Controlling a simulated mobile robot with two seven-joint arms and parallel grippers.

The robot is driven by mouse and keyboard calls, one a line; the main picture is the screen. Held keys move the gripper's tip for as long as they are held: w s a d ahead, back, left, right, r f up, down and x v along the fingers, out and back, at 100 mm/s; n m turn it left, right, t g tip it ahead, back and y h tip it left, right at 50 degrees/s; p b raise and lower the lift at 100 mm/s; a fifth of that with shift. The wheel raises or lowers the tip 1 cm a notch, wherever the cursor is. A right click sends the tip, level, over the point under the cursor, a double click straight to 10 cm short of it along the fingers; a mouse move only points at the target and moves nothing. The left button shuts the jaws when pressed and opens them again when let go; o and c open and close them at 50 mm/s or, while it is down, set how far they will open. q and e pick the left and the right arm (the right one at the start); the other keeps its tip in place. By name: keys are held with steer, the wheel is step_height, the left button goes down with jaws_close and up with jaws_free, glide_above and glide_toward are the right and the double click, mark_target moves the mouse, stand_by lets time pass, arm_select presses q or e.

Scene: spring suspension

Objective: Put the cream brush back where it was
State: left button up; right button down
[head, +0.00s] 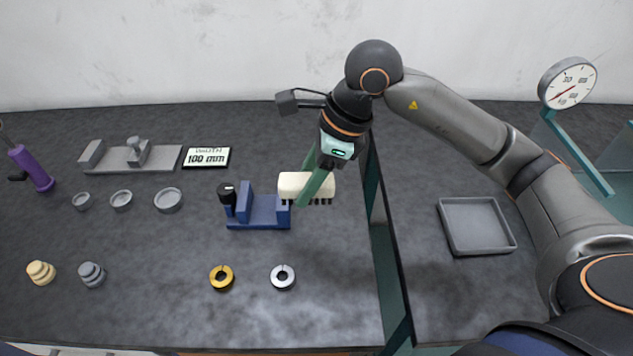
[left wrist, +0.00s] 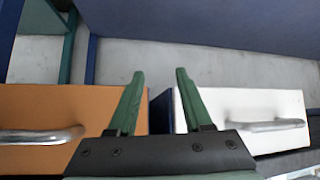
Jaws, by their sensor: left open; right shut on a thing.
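The cream brush (head: 292,185) shows in the head view, a cream block with dark bristles pointing down. My right gripper (head: 313,187) is shut on it and holds it just right of the blue vise-like fixture (head: 262,212). The brush appears to be above the table; its exact height is hard to tell. The green fingers cover part of the brush. My left gripper (left wrist: 157,88) is open and empty in the left wrist view, in front of an orange drawer (left wrist: 60,115) and a white drawer (left wrist: 260,110). The left arm is not in the head view.
A teal-framed upright panel (head: 388,250) stands right of the brush. A grey tray (head: 449,245) lies beyond it. A gold ring (head: 221,287) and a silver ring (head: 283,286) lie in front. Small dishes, stacked weights (head: 41,272) and a display (head: 207,167) are at left.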

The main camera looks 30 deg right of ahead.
steer(key=w+d+f, duration=0.2)
steer(key=w, duration=0.1)
steer(key=w+d+f+p, duration=0.1)
steer(key=w+d+f, duration=0.1)
steer(key=w+f, duration=0.1)
steer(key=w+d+f, duration=0.2)
steer(key=w+f, duration=0.1)
steer(key=shift+d, duration=0.4)
steer(key=shift+w+d+f+p, duration=0.3)
steer(key=shift+w+f, duration=0.1)
steer(key=shift+f, duration=0.2)
step_height(320, 180, down, 3)
steer(key=shift+f+p, duration=0.1)
steer(key=shift+p, duration=0.3)
steer(key=shift+f, duration=0.15)
steer(key=shift+c, duration=1.7)
jaws_free()
